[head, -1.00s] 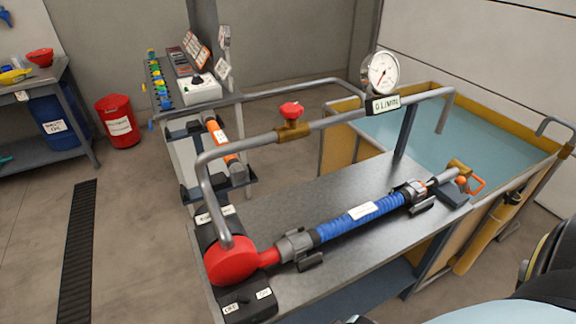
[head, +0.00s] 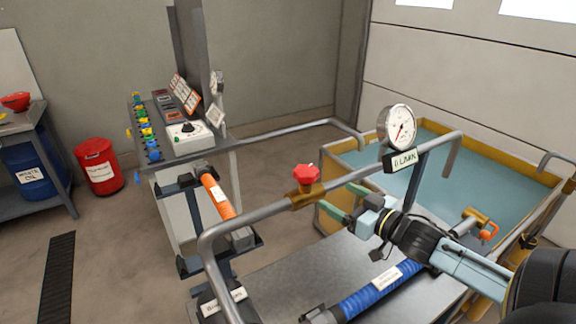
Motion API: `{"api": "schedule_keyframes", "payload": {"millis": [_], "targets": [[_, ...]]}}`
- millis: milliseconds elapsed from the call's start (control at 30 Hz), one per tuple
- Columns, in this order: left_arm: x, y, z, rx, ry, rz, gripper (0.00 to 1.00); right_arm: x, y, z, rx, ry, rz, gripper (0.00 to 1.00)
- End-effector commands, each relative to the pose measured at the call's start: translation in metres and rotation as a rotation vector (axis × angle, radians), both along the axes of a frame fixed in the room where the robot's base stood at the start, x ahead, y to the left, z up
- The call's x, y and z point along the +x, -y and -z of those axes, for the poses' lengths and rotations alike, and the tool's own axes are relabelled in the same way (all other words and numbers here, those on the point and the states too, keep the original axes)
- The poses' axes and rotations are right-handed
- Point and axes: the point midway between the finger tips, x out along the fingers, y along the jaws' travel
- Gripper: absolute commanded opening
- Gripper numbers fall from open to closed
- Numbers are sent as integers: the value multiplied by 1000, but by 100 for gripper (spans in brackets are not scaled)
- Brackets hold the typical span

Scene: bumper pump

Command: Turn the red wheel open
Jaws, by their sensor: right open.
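The red wheel (head: 306,174) sits on top of a brass valve body (head: 306,196) on the grey pipe, in the middle of the head view. My right gripper (head: 338,208) comes in from the right. Its two green fingers are spread apart and empty, pointing left toward the valve. The fingertips are to the right of the wheel and a little lower in the picture, apart from the wheel. My left gripper is not in view.
A blue hose (head: 380,288) lies on the metal bench below. A water tank (head: 466,170) is at the right, and a switch panel (head: 185,130) is at the left.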

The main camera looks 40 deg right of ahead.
Motion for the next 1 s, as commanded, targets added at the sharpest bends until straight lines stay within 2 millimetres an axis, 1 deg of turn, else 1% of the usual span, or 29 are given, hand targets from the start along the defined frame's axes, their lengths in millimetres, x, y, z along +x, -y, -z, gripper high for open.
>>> {"api": "schedule_keyframes", "payload": {"millis": [33, 133, 267, 400, 567, 800, 1000], "targets": [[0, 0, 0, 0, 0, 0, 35, 1, 0, -7, 1, 18, -16, 80], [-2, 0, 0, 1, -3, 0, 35, 4, -1, -15, 9, 38, -33, 80], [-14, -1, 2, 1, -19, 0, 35, 15, -2, -16, 9, 43, -36, 80], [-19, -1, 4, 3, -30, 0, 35, 34, -4, -16, 7, 43, -34, 80], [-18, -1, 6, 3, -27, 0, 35, 58, -7, -16, 7, 42, -33, 80], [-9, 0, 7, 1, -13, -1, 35, 92, -11, -15, 7, 41, -33, 80], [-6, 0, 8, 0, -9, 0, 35, 116, -14, -15, 8, 40, -33, 80]]}}
